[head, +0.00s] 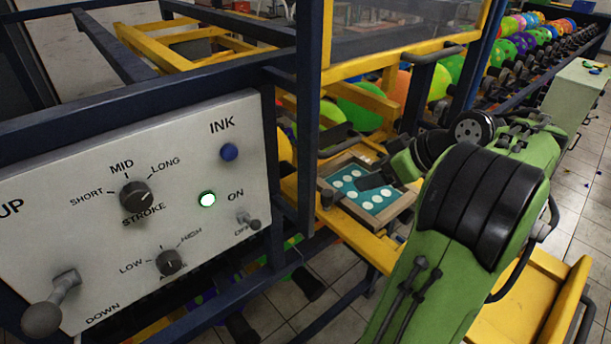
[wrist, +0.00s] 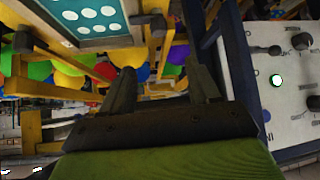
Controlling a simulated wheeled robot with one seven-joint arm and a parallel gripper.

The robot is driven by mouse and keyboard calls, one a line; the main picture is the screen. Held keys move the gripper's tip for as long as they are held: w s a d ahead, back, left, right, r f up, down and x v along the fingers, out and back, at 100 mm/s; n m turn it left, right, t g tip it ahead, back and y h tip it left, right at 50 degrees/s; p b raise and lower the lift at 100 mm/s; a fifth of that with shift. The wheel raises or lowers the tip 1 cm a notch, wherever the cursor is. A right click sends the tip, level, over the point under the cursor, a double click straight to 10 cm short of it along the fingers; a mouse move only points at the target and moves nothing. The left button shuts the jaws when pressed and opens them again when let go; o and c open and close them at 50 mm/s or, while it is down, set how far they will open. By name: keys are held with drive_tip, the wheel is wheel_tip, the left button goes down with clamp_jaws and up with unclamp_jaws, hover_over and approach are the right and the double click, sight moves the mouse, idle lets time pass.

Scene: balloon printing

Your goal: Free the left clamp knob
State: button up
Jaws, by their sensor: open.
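A small dark knob (head: 326,199) stands at the near left corner of the wood-framed screen, in the place of the left clamp knob. In the wrist view a dark knob (wrist: 158,25), likely the same one, shows beside the frame, beyond the fingertips. The screen (head: 377,211) has a teal face with white ovals; its corner also shows in the wrist view (wrist: 52,16). My gripper (head: 368,186) is over the screen, right of the knob and apart from it. In the wrist view my gripper (wrist: 162,82) has its two fingers spread with nothing between them.
A grey control panel (head: 70,165) with knobs, levers and a lit green lamp stands at the left. A dark blue post (head: 307,110) rises between panel and screen. Yellow rails (head: 355,234) run around the screen. Colourful balloons (head: 358,110) fill the space behind.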

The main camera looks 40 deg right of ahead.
sight(330, 194)
drive_tip(key=b+x, duration=0.2)
drive_tip(key=x, duration=0.3)
drive_tip(key=b+x, duration=0.2)
drive_tip(key=x, duration=0.2)
drive_tip(key=b+x, duration=0.2)
drive_tip(key=x, duration=0.3)
drive_tip(key=shift+f, duration=0.5)
drive_tip(key=shift+s+d, duration=0.1)
drive_tip(key=shift+c, duration=0.2)
drive_tip(key=shift+r, duration=0.1)
drive_tip(key=c, duration=1)
